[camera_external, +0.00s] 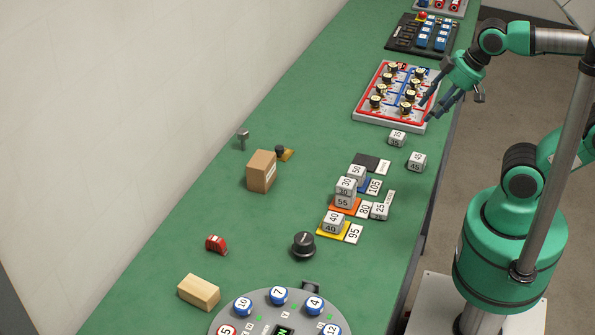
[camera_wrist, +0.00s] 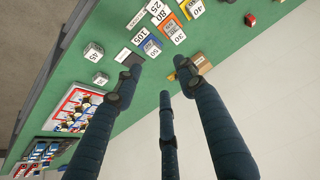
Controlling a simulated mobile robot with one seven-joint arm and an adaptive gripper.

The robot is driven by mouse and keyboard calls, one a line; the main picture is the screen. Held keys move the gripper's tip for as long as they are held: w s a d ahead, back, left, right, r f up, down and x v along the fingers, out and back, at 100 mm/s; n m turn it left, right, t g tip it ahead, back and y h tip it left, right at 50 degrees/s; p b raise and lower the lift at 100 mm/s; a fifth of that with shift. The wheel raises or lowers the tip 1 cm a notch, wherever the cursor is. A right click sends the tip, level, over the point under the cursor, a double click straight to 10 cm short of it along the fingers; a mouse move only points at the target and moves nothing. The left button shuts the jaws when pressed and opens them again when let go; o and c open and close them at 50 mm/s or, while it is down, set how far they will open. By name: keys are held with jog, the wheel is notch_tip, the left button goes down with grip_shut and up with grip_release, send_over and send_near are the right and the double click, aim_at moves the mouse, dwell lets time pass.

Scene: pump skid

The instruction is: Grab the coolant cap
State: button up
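No cap in view can be read as the coolant cap. A round black cap-like knob (camera_external: 303,245) stands on the green table in the external view. A smaller black knob (camera_external: 280,150) sits on a small yellow plate further back. Several black round knobs with pale tops stand on a red-bordered board (camera_external: 360,115), also seen in the wrist view (camera_wrist: 75,107). My gripper (camera_external: 442,106) is above the right edge of this board. In the wrist view my gripper (camera_wrist: 159,76) has its three dark fingers spread, with nothing held between them.
Numbered blocks (camera_external: 345,201) stand on coloured plates mid-table. A cardboard box (camera_external: 261,171), a grey metal post (camera_external: 243,138), a red toy-like item (camera_external: 216,244) and a wooden block (camera_external: 198,292) stand to the left. A round numbered dial board (camera_external: 225,318) is at the front.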

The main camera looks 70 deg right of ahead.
jog(key=o, duration=0.7)
jog(key=shift+c, duration=0.2)
jog(key=w+a+f+n+g+p, duration=0.1)
jog(key=w+a+f+n+p, duration=0.1)
jog(key=w+a, duration=0.5)
jog(key=w+a+f+n+g+p, duration=0.15)
jog(key=w+a, duration=0.35)
jog(key=w, duration=0.5)
jog(key=w+a+f+n+g+p, duration=0.1)
jog(key=w+a+f, duration=0.3)
jog(key=a+f, duration=0.3)
jog(key=w+a+f+n+g+p, duration=0.1)
jog(key=w+a+f, duration=0.3)
jog(key=a+f, duration=0.4)
jog(key=shift+a+f+n+y+p, duration=0.3)
jog(key=shift+a+n+y+p, duration=0.15)
jog(key=shift+n+p, duration=0.3)
